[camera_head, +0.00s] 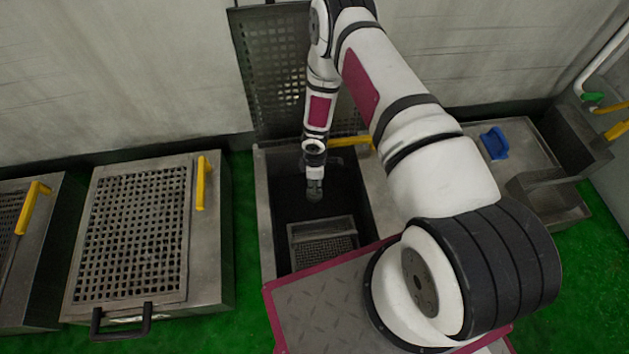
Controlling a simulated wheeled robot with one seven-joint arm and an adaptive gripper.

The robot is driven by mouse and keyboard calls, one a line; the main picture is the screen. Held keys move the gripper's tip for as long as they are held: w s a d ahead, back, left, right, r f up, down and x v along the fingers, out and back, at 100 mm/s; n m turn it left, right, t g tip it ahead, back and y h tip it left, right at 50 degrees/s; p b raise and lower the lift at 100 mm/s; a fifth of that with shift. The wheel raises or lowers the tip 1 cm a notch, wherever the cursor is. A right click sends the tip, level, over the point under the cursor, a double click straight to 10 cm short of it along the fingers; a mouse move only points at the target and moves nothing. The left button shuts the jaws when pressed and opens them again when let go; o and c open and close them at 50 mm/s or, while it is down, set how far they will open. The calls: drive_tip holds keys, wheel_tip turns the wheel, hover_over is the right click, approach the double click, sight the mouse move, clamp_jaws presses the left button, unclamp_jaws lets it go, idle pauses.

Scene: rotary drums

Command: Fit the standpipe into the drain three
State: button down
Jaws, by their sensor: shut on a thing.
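My arm reaches over an open steel tank (263,215) in the middle, its perforated lid raised against the wall behind. My gripper (314,190) points down inside the dark tank, small and far off in the view. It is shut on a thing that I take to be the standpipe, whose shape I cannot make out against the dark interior. The drain is not visible; the tank's floor is dark and partly hidden by my arm and body.
A grey box with a mesh bottom (323,247) sits in the tank's near part. Closed tanks with perforated lids (135,235) and yellow handles (201,183) stand left. At right, a steel tray (530,150) holds a blue object (494,143). Green floor (245,250) shows between tanks.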

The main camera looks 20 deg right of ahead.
drive_tip(key=shift+f, duration=1.05)
drive_tip(key=c, duration=1.2)
unclamp_jaws()
drive_tip(key=shift+o, duration=0.2)
wheel_tip(320, 180, up, 12)
drive_tip(key=shift+f, duration=0.1)
